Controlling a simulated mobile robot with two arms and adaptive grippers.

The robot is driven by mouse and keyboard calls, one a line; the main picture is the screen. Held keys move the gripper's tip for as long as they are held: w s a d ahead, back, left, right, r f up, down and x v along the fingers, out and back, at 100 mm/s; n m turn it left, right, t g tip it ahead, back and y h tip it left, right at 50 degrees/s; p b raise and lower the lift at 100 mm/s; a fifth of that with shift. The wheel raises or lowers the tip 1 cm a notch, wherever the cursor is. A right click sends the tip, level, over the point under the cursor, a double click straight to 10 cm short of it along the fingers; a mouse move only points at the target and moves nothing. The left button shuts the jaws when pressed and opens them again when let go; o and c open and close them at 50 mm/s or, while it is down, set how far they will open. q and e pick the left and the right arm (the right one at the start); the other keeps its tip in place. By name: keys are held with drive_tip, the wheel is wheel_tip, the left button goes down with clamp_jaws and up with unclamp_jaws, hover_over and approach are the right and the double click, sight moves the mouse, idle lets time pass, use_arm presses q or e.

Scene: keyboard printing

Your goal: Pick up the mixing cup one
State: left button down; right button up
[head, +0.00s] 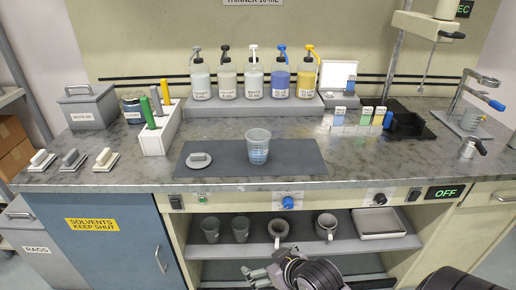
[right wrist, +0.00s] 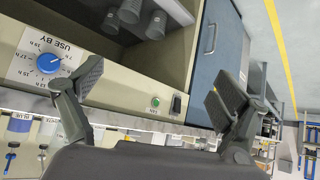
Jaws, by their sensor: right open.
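A translucent, graduated mixing cup (head: 257,146) with a bluish lower part stands upright on the dark grey mat (head: 300,158) in the middle of the counter. Two grey cups, a left one (head: 211,229) and a right one (head: 241,229), and two mugs with handles (head: 278,230) (head: 326,226) stand on the shelf under the counter. My right gripper (head: 257,274) is low in front of the shelf, below the counter and apart from the cups. In the right wrist view its fingers (right wrist: 152,92) are spread with nothing between them. My left gripper is not in view.
A grey lid with a knob (head: 200,159) lies on the mat, left of the cup. Several pump bottles (head: 254,80) stand on a riser behind. A white rack (head: 158,135) holds coloured handles. The counter front carries a blue knob (head: 288,202).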

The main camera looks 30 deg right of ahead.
drive_tip(key=w+d+r+t, duration=0.4)
drive_tip(key=w+d+r, duration=0.1)
drive_tip(key=w+r, duration=0.15)
drive_tip(key=m+t+h, duration=0.3)
drive_tip(key=t, duration=0.2)
approach(264, 142)
drive_tip(key=w, duration=0.2)
drive_tip(key=w+p, duration=0.1)
drive_tip(key=w, duration=0.1)
drive_tip(key=w+d, duration=0.1)
drive_tip(key=w, duration=0.1)
drive_tip(key=shift+w+r, duration=0.2)
drive_tip(key=shift+w+d+p, duration=0.25)
drive_tip(key=shift+w+p, duration=0.1)
drive_tip(key=shift+w, duration=1.2)
drive_tip(key=shift+w+d+p, duration=0.2)
drive_tip(key=shift+w+p, duration=0.1)
drive_tip(key=shift+w, duration=1.3)
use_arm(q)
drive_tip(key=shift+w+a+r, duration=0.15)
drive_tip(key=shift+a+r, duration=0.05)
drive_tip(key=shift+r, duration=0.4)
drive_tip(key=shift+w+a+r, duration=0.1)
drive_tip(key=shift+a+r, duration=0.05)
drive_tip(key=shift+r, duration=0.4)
use_arm(e)
drive_tip(key=shift+c, duration=0.3)
drive_tip(key=c, duration=1.2)
